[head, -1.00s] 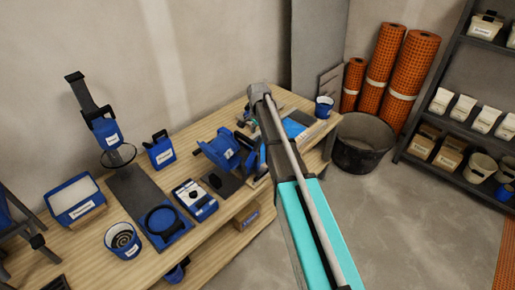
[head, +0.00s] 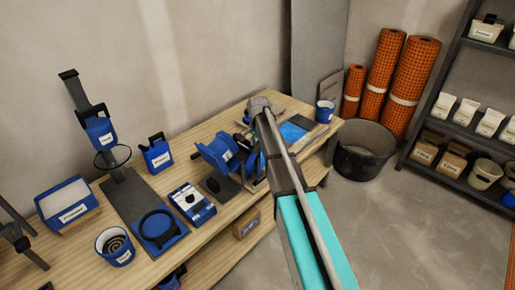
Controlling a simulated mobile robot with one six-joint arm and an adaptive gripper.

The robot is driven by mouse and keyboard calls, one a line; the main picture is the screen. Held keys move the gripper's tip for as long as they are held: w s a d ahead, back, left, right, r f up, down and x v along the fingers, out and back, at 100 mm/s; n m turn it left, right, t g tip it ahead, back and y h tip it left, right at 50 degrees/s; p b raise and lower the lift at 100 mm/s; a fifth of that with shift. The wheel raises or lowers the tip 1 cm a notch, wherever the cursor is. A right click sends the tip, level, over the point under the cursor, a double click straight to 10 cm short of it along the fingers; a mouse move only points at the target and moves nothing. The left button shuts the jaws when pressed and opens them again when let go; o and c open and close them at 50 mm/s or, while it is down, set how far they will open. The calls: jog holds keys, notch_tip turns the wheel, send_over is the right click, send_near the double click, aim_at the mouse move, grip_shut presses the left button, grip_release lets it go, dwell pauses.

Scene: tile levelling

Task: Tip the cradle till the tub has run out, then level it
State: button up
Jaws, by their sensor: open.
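The blue cradle (head: 216,155) stands on the workbench on a dark plate, left of my arm. A blue tub with a white label (head: 228,156) appears to sit in it and looks tilted. I cannot see into the tub or tell whether anything runs from it. My arm (head: 285,165) reaches up from the lower right, and its far joint (head: 260,105) is above the bench, right of the cradle. My gripper cannot be made out; the arm link seems to hide it, so its distance from the cradle is unclear.
The bench (head: 90,258) also holds a blue-rimmed tray (head: 67,203), a blue bucket (head: 115,246), a stand with a blue container (head: 99,130), a blue jug (head: 157,153) and a blue cup (head: 325,111). A black bin (head: 364,150) and shelves (head: 462,128) stand right over open floor.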

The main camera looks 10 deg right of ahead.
grip_shut()
jog(key=shift+a, duration=0.2)
jog(key=shift+d, duration=0.15)
jog(key=shift+s+d, duration=0.1)
jog(key=shift+d, duration=0.05)
